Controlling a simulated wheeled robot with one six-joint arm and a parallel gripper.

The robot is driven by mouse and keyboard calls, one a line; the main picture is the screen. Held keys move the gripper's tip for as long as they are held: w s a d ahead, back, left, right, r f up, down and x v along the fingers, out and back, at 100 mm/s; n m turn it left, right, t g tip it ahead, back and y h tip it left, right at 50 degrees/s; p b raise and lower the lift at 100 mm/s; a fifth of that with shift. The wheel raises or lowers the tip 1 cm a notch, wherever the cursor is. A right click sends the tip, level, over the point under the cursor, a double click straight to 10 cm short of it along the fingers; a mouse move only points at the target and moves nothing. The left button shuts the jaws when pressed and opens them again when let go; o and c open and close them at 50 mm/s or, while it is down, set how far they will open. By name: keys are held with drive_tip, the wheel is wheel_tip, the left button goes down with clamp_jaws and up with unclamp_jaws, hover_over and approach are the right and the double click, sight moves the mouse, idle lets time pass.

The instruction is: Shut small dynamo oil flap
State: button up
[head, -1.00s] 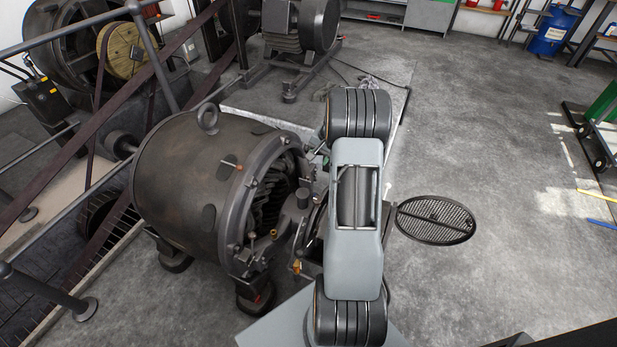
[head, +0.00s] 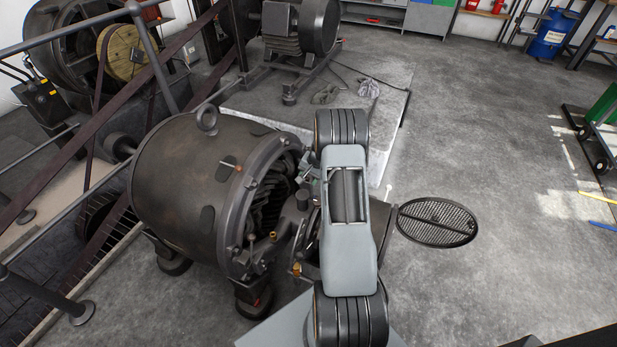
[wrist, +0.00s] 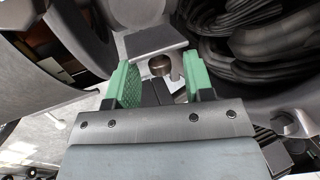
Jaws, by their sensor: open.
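The dynamo (head: 185,180) stands in the left middle of the head view, with its open end and windings facing right. In the wrist view my gripper (wrist: 160,85) is open, with green pads on both fingers and nothing between them touching the pads. Just beyond the fingertips is a small round brownish cup or knob (wrist: 160,66). A flat grey plate (wrist: 155,41), which looks like the oil flap, stands tilted beside it, apart from my fingers. In the head view my arm hides the gripper and the flap.
Dark windings (wrist: 250,45) lie close to the right finger in the wrist view. A round floor grate (head: 437,222) lies right of my arm. Another machine (head: 300,30) stands at the back. The floor on the right is mostly clear.

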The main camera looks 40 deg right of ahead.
sight(304, 184)
clamp_jaws()
idle(0.4)
drive_tip(key=shift+a+b, duration=0.1)
drive_tip(key=shift+b, duration=0.2)
drive_tip(key=a+t+h+b, duration=0.1)
drive_tip(key=h+b, duration=0.1)
drive_tip(key=b, duration=0.1)
drive_tip(key=s+a+t+h+b, duration=0.1)
drive_tip(key=b, duration=0.2)
drive_tip(key=shift+s+f+n+h, duration=0.15)
drive_tip(key=shift+f+n+h, duration=0.05)
drive_tip(key=shift+n+h, duration=0.2)
drive_tip(key=shift+s+a+r+t+h+b, duration=0.15)
drive_tip(key=shift+a+t+h+b, duration=0.1)
drive_tip(key=shift+t+h+b, duration=0.15)
drive_tip(key=shift+s+a+t+h+b, duration=0.2)
drive_tip(key=shift+t+h+b, duration=0.1)
drive_tip(key=shift+h+b, duration=0.15)
drive_tip(key=shift+s+a+n+t+h+b, duration=0.25)
drive_tip(key=shift+a+n+t+h+b, duration=0.2)
drive_tip(key=shift+t+h, duration=0.4)
